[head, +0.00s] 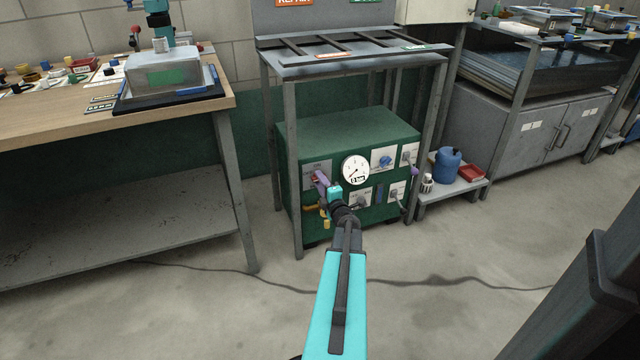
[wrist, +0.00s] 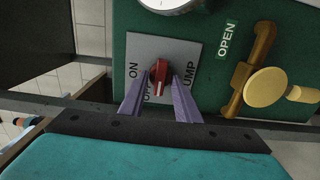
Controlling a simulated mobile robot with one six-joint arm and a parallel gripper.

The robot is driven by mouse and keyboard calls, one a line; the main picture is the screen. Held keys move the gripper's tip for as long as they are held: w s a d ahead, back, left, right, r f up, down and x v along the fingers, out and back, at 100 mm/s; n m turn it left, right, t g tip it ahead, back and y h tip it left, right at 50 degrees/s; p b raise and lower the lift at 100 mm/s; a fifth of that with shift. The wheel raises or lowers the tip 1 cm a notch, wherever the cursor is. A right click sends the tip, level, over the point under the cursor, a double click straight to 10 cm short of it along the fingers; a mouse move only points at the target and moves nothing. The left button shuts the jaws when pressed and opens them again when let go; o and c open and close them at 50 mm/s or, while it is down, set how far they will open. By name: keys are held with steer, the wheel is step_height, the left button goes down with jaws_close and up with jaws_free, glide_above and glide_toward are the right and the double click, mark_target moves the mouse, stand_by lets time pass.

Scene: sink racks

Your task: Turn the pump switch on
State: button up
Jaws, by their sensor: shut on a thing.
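The pump switch is a small red knob (wrist: 157,71) with a white mark, on a grey plate (wrist: 180,52) lettered ON, OFF and PUMP. The plate is on the front of a green cabinet (head: 345,128). The lettering is turned sideways in the wrist view, and OFF is partly covered. The white mark points towards the bottom of that view. My gripper (wrist: 158,92) has its purple fingers on both sides of the knob and is shut on it. In the head view my gripper (head: 321,178) reaches the cabinet's upper left, and the knob is hardly visible there.
A round gauge (head: 355,170) is right of the plate. A yellow handle (wrist: 265,87) beside an OPEN label sits close to my fingers. A metal rack (head: 350,65) stands over the cabinet. A blue jug (head: 447,164) stands on a low stand to the right.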

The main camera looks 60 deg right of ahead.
steer(key=shift+d, duration=0.2)
steer(key=shift+d+r+m+p, duration=0.15)
steer(key=shift+m+p, duration=0.45)
steer(key=shift+p, duration=0.25)
steer(key=m+p, duration=1.6)
steer(key=shift+f+m, duration=0.2)
steer(key=shift+m, duration=0.2)
steer(key=shift+a+f, duration=0.1)
steer(key=shift+a, duration=0.1)
steer(key=o, duration=0.9)
steer(key=shift+c, duration=0.2)
steer(key=shift+o, duration=0.9)
